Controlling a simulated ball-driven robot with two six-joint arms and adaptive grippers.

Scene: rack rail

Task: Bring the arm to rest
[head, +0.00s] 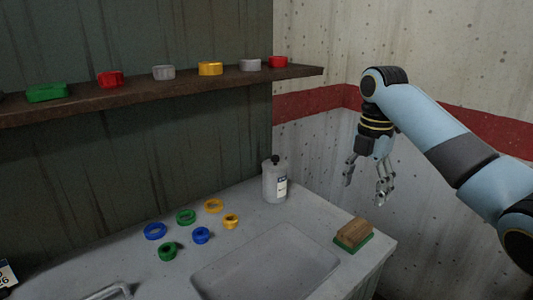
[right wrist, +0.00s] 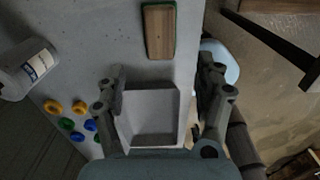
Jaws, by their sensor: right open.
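My right gripper (head: 366,184) hangs in the air at the right, pointing down, above and beyond the counter's right end near the corner wall. Its fingers are spread and empty. In the right wrist view its two fingers (right wrist: 160,80) stand apart with nothing between them but the counter and basin far below. My light blue right arm reaches in from the right edge of the head view. My left gripper is not in view.
The counter (head: 120,258) holds several coloured rings (head: 186,217), a white bottle (head: 275,182), a basin (head: 265,268) and a wooden brush (head: 354,233) at its right edge. A shelf (head: 150,92) with coloured pieces runs along the wall. Air around the gripper looks clear.

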